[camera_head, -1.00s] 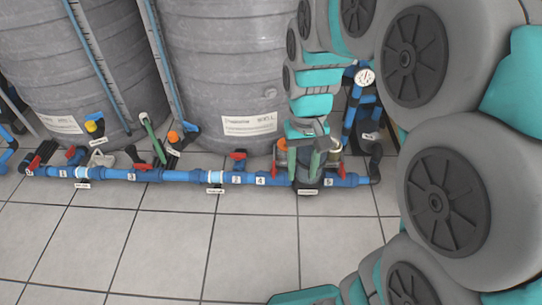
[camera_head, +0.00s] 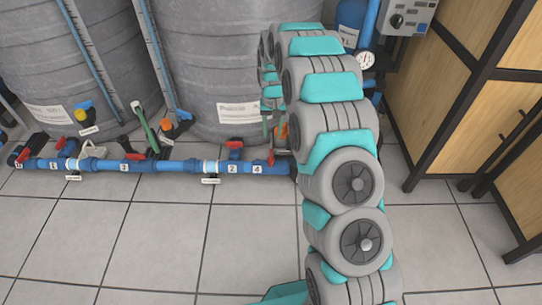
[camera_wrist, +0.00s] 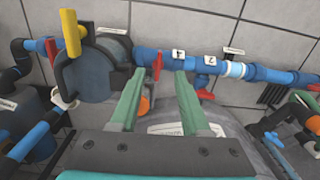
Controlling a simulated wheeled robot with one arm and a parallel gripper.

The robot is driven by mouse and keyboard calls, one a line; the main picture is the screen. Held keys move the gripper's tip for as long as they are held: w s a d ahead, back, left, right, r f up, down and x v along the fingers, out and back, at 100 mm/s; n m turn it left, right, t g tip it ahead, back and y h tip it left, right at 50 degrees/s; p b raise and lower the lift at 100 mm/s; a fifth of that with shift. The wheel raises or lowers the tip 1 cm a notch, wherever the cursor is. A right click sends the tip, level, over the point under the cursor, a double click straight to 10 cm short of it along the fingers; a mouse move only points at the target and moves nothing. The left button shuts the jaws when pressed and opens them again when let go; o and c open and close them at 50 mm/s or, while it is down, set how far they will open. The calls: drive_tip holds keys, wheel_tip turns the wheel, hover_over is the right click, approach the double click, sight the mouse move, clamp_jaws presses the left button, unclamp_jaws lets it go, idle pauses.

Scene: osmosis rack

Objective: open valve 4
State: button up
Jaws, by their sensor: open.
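The label 4 (camera_head: 257,169) sits on the blue pipe; it also shows in the wrist view (camera_wrist: 178,54). Beside it is a small red valve handle (camera_head: 271,157), which stands across the pipe. In the wrist view this red handle (camera_wrist: 157,66) appears between and just beyond the two green fingertips. My gripper (camera_wrist: 158,75) is open and empty. Contact with the handle cannot be told. In the head view my arm hides most of the gripper and the pipe to the right of label 4.
Another red valve handle (camera_head: 234,143) is close to label 2. A yellow handle (camera_wrist: 70,32) and a further red handle (camera_wrist: 51,48) are left of the fingers in the wrist view. Grey tanks (camera_head: 220,60) stand behind the pipe. The tiled floor (camera_head: 160,240) in front is clear.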

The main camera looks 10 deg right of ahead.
drive_tip(key=b, duration=0.1)
hover_over(271, 155)
drive_tip(key=shift+m, duration=0.3)
wheel_tip(271, 155, down, 11)
drive_tip(key=shift+s, duration=0.1)
drive_tip(key=shift+f+b, duration=0.45)
drive_tip(key=shift+f, duration=3.35)
clamp_jaws()
